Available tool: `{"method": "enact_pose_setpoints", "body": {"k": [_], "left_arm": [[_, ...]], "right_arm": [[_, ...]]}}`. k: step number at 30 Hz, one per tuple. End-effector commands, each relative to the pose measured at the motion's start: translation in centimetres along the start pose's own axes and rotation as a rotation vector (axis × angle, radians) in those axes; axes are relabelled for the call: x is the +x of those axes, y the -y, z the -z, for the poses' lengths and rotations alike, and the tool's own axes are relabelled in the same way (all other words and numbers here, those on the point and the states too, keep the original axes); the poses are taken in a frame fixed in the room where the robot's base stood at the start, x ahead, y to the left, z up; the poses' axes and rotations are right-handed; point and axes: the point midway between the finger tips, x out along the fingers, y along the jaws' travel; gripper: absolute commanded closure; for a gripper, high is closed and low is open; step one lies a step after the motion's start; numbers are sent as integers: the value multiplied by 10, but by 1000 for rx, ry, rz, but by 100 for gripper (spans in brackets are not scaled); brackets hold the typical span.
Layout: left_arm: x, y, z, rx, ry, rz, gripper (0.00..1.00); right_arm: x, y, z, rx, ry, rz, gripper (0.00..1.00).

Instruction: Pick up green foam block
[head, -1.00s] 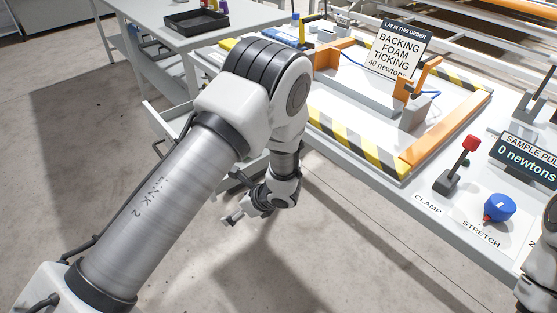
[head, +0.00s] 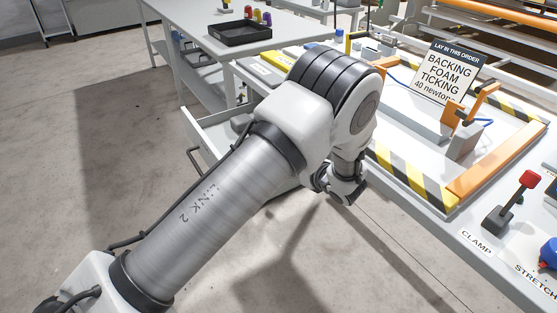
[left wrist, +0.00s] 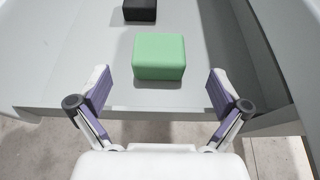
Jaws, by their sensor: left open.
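The green foam block (left wrist: 159,57) sits on the pale grey floor of an open drawer (left wrist: 60,95) in the left wrist view. My left gripper (left wrist: 158,88) is open and empty, its two purple-padded fingers apart. The fingertips are at the near side of the block, one towards each side, and nothing is between them. In the head view the same drawer shows its side wall (head: 196,150) under the workbench, but my left arm hides most of it, the green block and the left fingers. My right gripper is not in view.
A black block (left wrist: 140,10) lies farther back in the drawer. The drawer's front edge (left wrist: 160,114) runs below the fingers. The bench above carries a striped frame (head: 415,178), a sign (head: 448,72) and a red-knobbed lever (head: 510,203). A black tray (head: 240,33) stands on another table.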

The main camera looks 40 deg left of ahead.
Motion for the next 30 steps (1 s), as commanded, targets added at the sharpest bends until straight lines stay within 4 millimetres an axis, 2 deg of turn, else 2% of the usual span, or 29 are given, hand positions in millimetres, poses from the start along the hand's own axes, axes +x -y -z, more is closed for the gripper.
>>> {"method": "enact_pose_setpoints", "body": {"k": [12,20,21,26,30], "left_arm": [[66,-2,-3,-2,-3,-3,0],[71,-1,-3,-1,-2,-1,0],[71,-1,-3,0,-2,-1,13],[71,-1,-3,0,-2,-1,39],[71,-1,-3,0,-2,-1,40]], "right_arm": [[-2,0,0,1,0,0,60],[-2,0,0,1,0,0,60],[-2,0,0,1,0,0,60],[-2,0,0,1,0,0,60],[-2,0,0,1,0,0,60]]}}
